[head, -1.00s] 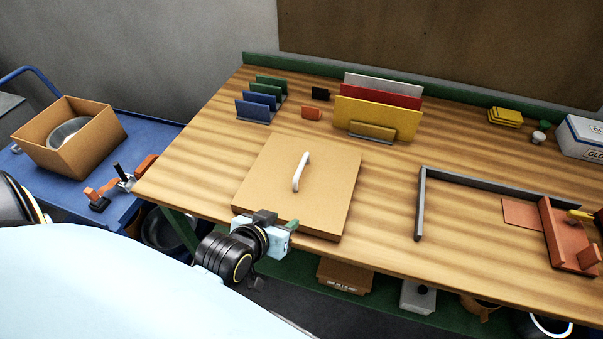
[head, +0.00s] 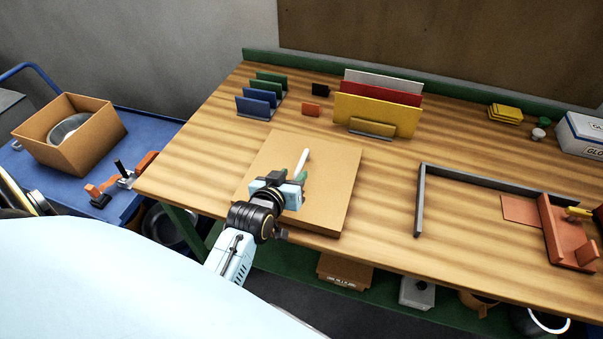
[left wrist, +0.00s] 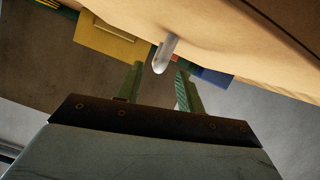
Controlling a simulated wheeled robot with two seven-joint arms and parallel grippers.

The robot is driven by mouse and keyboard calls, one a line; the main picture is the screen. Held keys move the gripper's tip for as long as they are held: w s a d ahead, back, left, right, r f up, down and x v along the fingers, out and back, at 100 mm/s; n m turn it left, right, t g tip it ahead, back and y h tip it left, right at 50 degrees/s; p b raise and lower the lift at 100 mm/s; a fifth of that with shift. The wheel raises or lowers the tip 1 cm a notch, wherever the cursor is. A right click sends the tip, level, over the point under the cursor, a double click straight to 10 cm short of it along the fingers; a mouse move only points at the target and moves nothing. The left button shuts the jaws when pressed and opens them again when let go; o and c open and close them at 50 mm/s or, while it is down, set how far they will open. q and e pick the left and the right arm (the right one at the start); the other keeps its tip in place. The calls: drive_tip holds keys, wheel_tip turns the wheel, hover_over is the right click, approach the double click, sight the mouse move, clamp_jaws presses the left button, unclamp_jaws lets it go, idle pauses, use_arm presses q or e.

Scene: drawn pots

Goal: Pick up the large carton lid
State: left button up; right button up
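The large carton lid (head: 325,195) is a flat tan square lying on the wooden table, with a white bar handle (head: 303,160) standing on its top. My left gripper (head: 291,178) is over the lid, at the near end of the handle. In the left wrist view the lid (left wrist: 235,30) fills the top, and the handle (left wrist: 163,54) shows just beyond the two green fingertips (left wrist: 157,82). The fingers are apart with nothing between them. My right gripper is not in view.
Coloured panels in a rack (head: 378,108) and blue and green holders (head: 262,97) stand behind the lid. A grey frame (head: 421,203) lies to its right. An open carton (head: 88,140) with a pot stands on a blue cart at left.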

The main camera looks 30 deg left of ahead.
sight(296, 172)
use_arm(q)
drive_tip(key=x, duration=0.4)
drive_tip(key=shift+w, duration=0.3)
drive_tip(key=shift+r, duration=0.1)
clamp_jaws()
